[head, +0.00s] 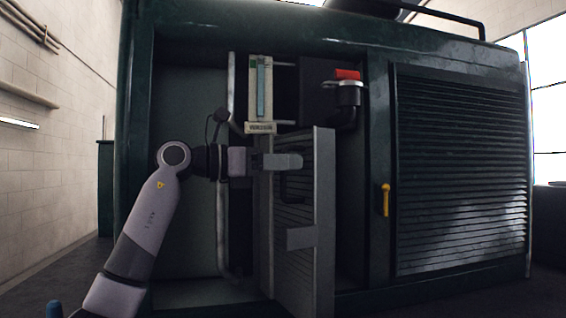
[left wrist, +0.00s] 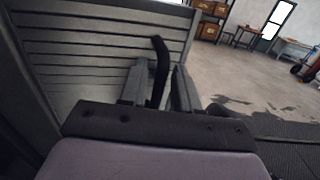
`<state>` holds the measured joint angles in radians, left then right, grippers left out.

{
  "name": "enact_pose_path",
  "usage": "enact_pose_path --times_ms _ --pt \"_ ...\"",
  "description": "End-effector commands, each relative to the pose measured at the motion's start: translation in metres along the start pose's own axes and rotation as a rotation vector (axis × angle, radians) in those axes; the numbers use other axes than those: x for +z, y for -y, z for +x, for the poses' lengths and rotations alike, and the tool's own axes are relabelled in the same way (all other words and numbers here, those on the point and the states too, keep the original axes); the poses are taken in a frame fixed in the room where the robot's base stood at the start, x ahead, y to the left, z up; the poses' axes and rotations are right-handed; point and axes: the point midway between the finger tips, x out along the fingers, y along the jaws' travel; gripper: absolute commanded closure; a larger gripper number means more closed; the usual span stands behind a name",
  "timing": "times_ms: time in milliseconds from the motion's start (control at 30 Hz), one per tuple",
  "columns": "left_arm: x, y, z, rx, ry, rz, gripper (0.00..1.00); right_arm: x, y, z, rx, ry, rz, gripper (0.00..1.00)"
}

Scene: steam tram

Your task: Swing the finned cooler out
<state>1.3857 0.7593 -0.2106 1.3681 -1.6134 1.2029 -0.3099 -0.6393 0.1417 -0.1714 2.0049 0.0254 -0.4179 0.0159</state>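The finned cooler (head: 287,235) is a grey panel with horizontal fins. It stands edge-on, angled out of the open bay of the dark green engine housing. Its fins (left wrist: 85,50) fill the left of the left wrist view. My left gripper (head: 290,161) reaches in from the left at the cooler's upper part. In the left wrist view a black bent handle (left wrist: 158,72) stands between the two fingers (left wrist: 160,92), which look closed on it. The handle's lower end is hidden by the gripper. My right gripper is in neither view.
A gauge with a pale frame (head: 261,90) and a pipe with a red cap (head: 347,85) sit above the cooler. A louvred door (head: 460,170) with a yellow handle (head: 385,200) is at right. Open floor (left wrist: 255,85) shows beyond the cooler.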

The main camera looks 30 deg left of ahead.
Motion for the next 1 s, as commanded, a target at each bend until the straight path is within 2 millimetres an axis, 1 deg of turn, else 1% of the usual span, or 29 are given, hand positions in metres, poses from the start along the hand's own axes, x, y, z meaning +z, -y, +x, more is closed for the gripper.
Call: enact_pose_path --times_ms 33,67,100,133,333,467,767,900,1000 --pt "0.0 0.0 0.0 0.0 0.0 0.0 0.69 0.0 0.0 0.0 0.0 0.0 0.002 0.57" --pt "0.0 0.0 0.0 0.0 0.0 0.0 0.78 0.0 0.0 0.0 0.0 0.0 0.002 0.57" --pt "0.0 0.0 0.0 0.0 0.0 0.0 0.91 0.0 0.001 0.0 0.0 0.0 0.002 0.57" --pt "0.0 0.0 0.0 0.0 0.0 0.0 1.0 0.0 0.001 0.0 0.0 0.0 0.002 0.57" --pt "0.0 0.0 -0.001 -0.003 -0.001 -0.001 1.0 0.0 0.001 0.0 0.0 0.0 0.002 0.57" --pt "0.001 -0.002 -0.007 -0.029 -0.006 -0.005 1.0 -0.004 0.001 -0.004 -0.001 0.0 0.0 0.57" --pt "0.002 -0.008 -0.043 -0.188 -0.011 -0.009 1.0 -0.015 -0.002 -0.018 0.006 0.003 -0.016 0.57" --pt "0.002 -0.013 -0.064 -0.256 -0.007 -0.007 1.0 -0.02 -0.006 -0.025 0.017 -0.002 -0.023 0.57" --pt "0.0 -0.018 -0.08 -0.266 -0.005 -0.003 1.0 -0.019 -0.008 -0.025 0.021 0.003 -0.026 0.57"
